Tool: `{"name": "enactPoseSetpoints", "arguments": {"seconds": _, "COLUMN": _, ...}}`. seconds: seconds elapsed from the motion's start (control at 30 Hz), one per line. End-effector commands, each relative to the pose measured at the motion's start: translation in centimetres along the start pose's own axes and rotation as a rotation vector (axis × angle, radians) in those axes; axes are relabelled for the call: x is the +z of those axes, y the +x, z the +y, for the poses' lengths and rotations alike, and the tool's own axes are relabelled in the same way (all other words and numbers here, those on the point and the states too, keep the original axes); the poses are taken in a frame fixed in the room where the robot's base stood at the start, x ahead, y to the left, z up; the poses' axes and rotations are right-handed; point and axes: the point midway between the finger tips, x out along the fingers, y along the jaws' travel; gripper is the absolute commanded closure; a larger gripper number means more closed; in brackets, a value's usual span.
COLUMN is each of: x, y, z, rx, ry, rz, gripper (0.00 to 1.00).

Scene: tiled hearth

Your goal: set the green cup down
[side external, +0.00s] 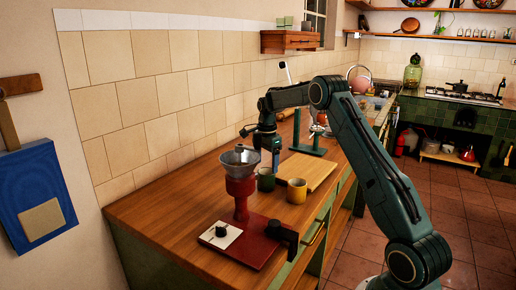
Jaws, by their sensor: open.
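The green cup (265,182) is upright, between the red stand with a clear funnel and the yellow cup. I cannot tell whether its base is on the counter or on the edge of the wooden board (318,172). My gripper (268,158) points down just above the green cup and is open. The funnel and the small view hide part of the jaws, so I cannot tell whether they touch the cup's rim. The yellow cup (297,191) stands upright on the board, right of the green cup.
The red stand (240,194) with its clear funnel (240,158) is close on the left, on a dark red base (250,243). A dark green stand (314,140) rises behind the board. The tiled wall bounds the wooden counter (160,206), whose near left part is bare.

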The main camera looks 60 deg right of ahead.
Motion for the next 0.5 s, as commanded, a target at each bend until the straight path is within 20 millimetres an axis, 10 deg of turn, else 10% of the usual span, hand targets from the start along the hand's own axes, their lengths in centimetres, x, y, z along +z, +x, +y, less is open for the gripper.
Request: {"name": "enactPoseSetpoints", "arguments": {"seconds": 0.5, "x": 0.0, "y": -6.7, "z": 0.0, "rx": -0.001, "ry": 0.000, "rz": 0.000, "gripper": 0.21}}
